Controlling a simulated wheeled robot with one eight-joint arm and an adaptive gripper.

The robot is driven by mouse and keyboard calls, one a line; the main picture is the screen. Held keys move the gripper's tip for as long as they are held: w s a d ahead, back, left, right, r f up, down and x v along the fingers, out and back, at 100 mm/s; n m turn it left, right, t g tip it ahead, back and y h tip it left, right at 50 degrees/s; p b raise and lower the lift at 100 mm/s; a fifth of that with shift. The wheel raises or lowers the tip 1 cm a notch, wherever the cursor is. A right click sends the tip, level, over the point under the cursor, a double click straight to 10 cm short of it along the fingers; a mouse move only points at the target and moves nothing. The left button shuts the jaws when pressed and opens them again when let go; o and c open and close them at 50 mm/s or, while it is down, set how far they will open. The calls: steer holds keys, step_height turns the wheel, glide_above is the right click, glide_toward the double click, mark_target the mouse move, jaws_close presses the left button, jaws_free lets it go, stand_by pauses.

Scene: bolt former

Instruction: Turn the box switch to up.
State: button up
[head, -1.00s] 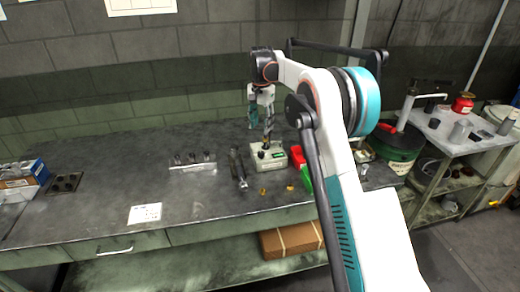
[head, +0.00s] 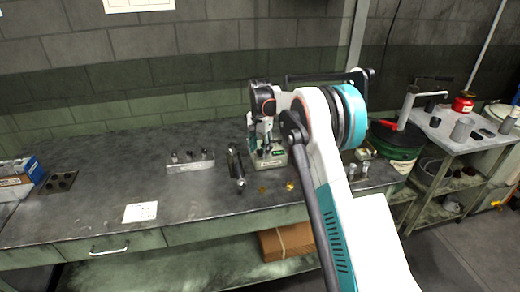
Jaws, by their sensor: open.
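The box with the switch (head: 272,160) is a small pale box with a green label, standing on the dark workbench (head: 110,195) near the middle of the picture. My gripper (head: 266,147) is open and right at the top of the box, pointing down. The fingers and the arm cover most of the box's top, so the switch and its position cannot be made out. Whether the fingertips touch the switch is too small to tell.
A dark cylindrical tool (head: 236,168) lies just left of the box. A rack with several pegs (head: 190,162) stands further left. Small brass pieces (head: 290,185) lie in front. A white card (head: 140,212) lies front left, with clear bench around it.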

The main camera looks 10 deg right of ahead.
steer(key=shift+c, duration=0.4)
jaws_close()
